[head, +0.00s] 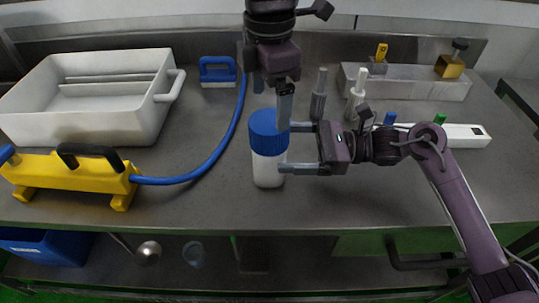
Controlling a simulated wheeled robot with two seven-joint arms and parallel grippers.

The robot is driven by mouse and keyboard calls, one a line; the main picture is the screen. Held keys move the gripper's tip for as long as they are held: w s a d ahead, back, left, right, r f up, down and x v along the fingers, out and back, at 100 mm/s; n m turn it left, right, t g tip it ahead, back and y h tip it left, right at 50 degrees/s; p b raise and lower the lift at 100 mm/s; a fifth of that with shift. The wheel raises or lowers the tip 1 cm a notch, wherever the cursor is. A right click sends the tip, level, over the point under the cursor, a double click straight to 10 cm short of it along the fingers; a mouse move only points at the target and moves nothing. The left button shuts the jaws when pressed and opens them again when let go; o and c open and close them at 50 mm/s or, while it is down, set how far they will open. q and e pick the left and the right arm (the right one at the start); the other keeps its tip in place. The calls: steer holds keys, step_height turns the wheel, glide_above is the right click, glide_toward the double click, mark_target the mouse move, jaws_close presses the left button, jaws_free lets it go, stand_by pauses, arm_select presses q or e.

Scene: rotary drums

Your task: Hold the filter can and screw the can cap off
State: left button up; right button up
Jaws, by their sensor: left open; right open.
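The filter can is a white cylinder (268,172) standing upright on the metal worktop near the middle of the head view. Its ribbed blue can cap (265,132) sits on top. My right gripper (287,148) reaches in from the right at the can's side, open. One finger is at cap height and the other lower by the white body; contact is unclear. My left gripper (279,105) points down from above, just over the cap, open. One finger hangs at the cap's right rear edge; the other is partly hidden.
A white tray (30,123) stands at the back left, with a yellow tool (65,172) and its blue hose (205,170) before it. A blue-handled brush (218,70) lies behind. The front worktop is clear.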

mark_target(269, 161)
arm_select(q)
steer(key=shift+w+f, duration=0.1)
steer(key=shift+w, duration=0.05)
arm_select(e)
steer(key=a, duration=0.4)
steer(key=shift+w+a, duration=0.1)
steer(key=shift+w, duration=0.05)
steer(key=shift+a, duration=0.15)
steer(key=c, duration=1.4)
arm_select(q)
steer(key=shift+m, duration=0.3)
arm_select(e)
jaws_close()
arm_select(q)
steer(key=m, duration=1.2)
steer(key=shift+m, duration=0.3)
steer(key=shift+f, duration=4)
